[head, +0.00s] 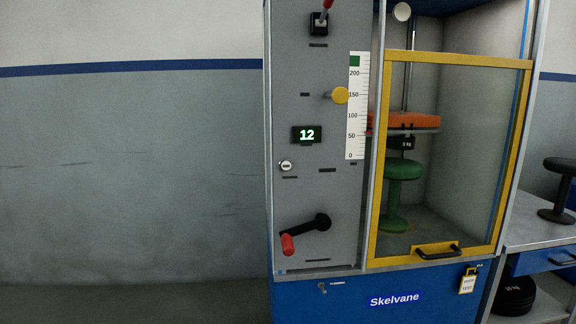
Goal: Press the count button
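The grey control panel (318,200) is on the left part of the blue test machine. A small round white button (286,165) with tiny dark marks sits on it, low and left of the counter display (306,135), which reads 12. I cannot read the button's marks or the label under it, so I cannot tell for sure that it is the count button. A yellow round knob (339,96) sits higher on the right, against a scale running from 0 to 200. Neither of my grippers shows in the head view.
A black crank (305,233) with a red grip sticks out low on the panel. A red-tipped lever (322,20) is at the top. A side bench (535,235) stands right.

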